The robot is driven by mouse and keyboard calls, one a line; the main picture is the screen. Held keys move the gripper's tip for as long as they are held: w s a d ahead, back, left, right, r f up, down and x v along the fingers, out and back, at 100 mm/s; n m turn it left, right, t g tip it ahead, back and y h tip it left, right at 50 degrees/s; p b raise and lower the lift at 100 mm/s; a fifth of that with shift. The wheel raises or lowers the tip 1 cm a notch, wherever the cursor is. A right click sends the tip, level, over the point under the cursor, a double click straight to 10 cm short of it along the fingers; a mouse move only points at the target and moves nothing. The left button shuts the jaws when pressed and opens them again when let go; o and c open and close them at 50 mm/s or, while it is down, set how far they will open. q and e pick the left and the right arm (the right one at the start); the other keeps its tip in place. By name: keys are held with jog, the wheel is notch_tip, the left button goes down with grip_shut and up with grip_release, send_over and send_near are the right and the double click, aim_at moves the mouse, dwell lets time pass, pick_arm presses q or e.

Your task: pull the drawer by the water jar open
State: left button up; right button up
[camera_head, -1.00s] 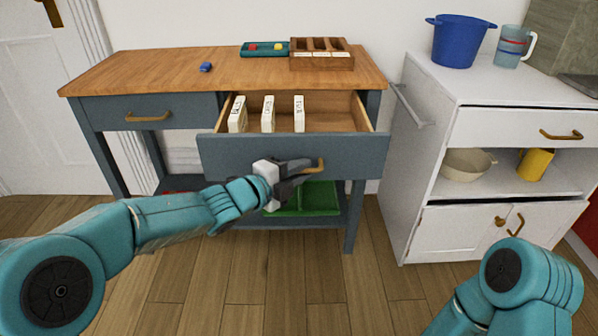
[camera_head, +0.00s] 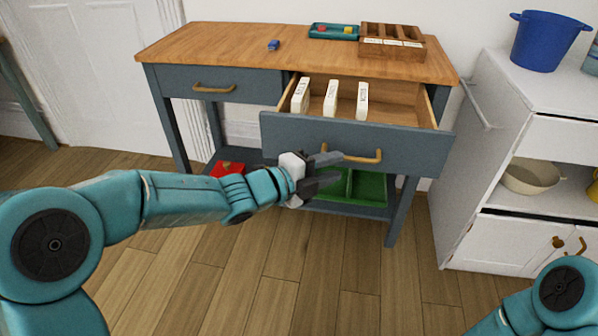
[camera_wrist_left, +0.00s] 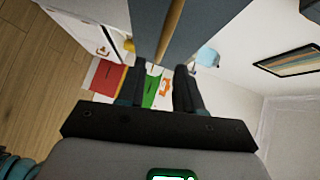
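The right drawer (camera_head: 350,140) of the blue-grey table stands pulled out, showing white labelled cards (camera_head: 330,98) inside. Its brass handle (camera_head: 358,157) is on the front. My left gripper (camera_head: 333,168) is at the drawer front by the handle's left end; its two fingers are apart with nothing between them. In the left wrist view the fingers (camera_wrist_left: 162,88) are also apart, with the handle (camera_wrist_left: 172,30) beyond their tips. A blue-grey jug (camera_head: 591,64), perhaps the water jar, is cut off at the right edge, on the white cabinet. My right gripper is out of view.
The left table drawer (camera_head: 210,88) is shut. The white cabinet (camera_head: 500,130) stands right of the table and bears a blue pot (camera_head: 545,42). A green tray (camera_head: 368,190) and a red item (camera_head: 228,168) lie on the lower shelf. The wooden floor in front is clear.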

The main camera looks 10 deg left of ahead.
pick_arm(q)
jog(key=p+v, duration=0.1)
jog(key=v, duration=0.8)
jog(key=shift+p, duration=0.3)
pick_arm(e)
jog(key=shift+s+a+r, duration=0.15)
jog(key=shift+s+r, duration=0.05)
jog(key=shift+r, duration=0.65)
